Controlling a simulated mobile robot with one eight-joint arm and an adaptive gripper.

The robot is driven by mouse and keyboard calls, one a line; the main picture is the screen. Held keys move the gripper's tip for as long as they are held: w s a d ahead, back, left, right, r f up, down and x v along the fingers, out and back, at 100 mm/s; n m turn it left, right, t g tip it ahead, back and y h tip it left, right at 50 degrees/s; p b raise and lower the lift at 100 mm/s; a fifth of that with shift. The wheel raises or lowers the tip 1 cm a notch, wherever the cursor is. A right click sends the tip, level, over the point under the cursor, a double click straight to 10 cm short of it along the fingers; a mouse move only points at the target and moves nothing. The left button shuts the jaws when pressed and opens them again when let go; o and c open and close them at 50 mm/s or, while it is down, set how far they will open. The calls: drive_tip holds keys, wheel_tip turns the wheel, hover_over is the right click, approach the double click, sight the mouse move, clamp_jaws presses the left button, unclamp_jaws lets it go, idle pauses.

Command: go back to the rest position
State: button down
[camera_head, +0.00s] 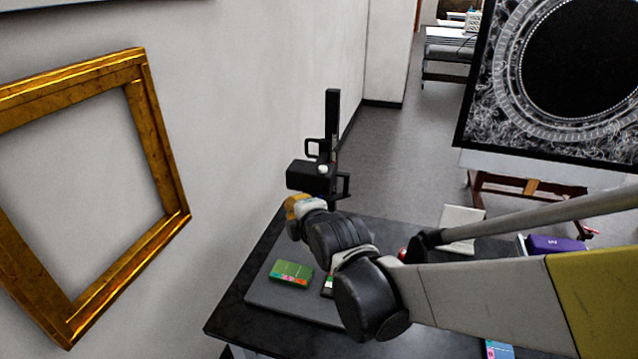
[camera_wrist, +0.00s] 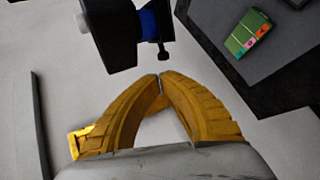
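My gripper (camera_head: 297,207) is at the end of my arm, above the far left part of the black table and just below a black device on a post. In the wrist view my yellow gripper fingers (camera_wrist: 160,77) curve in and their tips meet. I see nothing held between them. A gilt picture frame (camera_head: 165,150) is on the wall at the left. A small gold piece at the left in the wrist view (camera_wrist: 82,142) may be part of it.
The black device (camera_head: 312,178) is close to my gripper and shows in the wrist view (camera_wrist: 112,30). A green box (camera_head: 291,272) lies on a dark board (camera_head: 262,296) on the black table (camera_head: 232,318). A purple box (camera_head: 556,245) stands at right. Open floor (camera_head: 400,160) lies behind.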

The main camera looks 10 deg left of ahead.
drive_tip(key=s+a+p+v, duration=0.1)
drive_tip(key=p+v, duration=0.1)
drive_tip(key=v, duration=0.6)
drive_tip(key=s+d+f+m+h+b, duration=0.1)
drive_tip(key=d+f+m+h+b, duration=0.15)
drive_tip(key=d+m, duration=0.55)
drive_tip(key=s+d+f+m+h+b, duration=0.1)
drive_tip(key=d+f+m+h+b, duration=0.2)
drive_tip(key=d, duration=0.8)
drive_tip(key=s+d+f+m+g+h+b, duration=0.1)
drive_tip(key=s+d+f+m+b, duration=0.1)
drive_tip(key=s+d+m, duration=0.3)
drive_tip(key=s+d+f+m+g+h+b, duration=0.1)
drive_tip(key=s+d+f+m+g+b, duration=0.1)
drive_tip(key=s+d+f+m, duration=0.3)
drive_tip(key=s+d+m+b, duration=0.1)
drive_tip(key=d+m, duration=0.3)
drive_tip(key=shift+d+f+b, duration=0.25)
drive_tip(key=shift+d+b, duration=0.1)
